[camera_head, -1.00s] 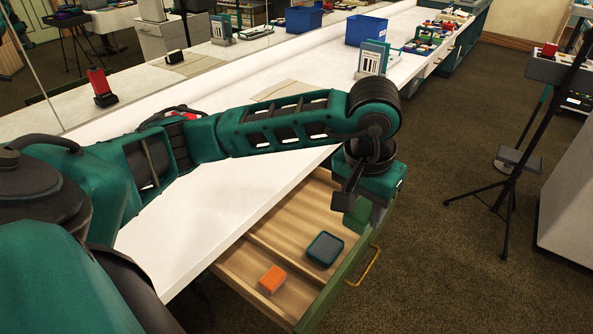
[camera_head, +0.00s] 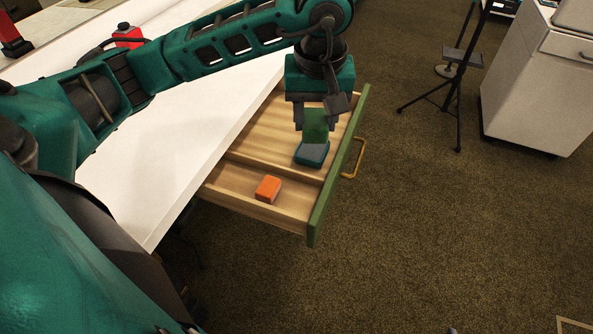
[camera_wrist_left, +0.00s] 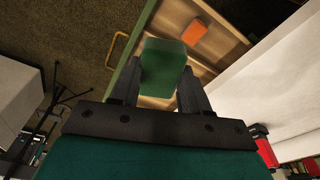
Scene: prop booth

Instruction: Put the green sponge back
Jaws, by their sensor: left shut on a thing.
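The green sponge (camera_head: 315,124) is held between the fingers of my left gripper (camera_head: 315,118), over the open drawer (camera_head: 270,145). The sponge also shows between the fingers in the left wrist view (camera_wrist_left: 163,68). In the head view it appears just above a teal and grey box-like item (camera_head: 312,153) in the drawer's larger compartment. I cannot tell whether the two touch. An orange block (camera_head: 267,188) lies in the smaller, nearer compartment, past a wooden divider. My right gripper is not in view.
The drawer has a green front with a brass handle (camera_head: 355,160) and sticks out from under the white counter (camera_head: 170,140). A red and black item (camera_head: 128,37) stands on the counter behind my arm. A black tripod stand (camera_head: 455,75) and grey cabinet (camera_head: 540,85) stand on the carpet at right.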

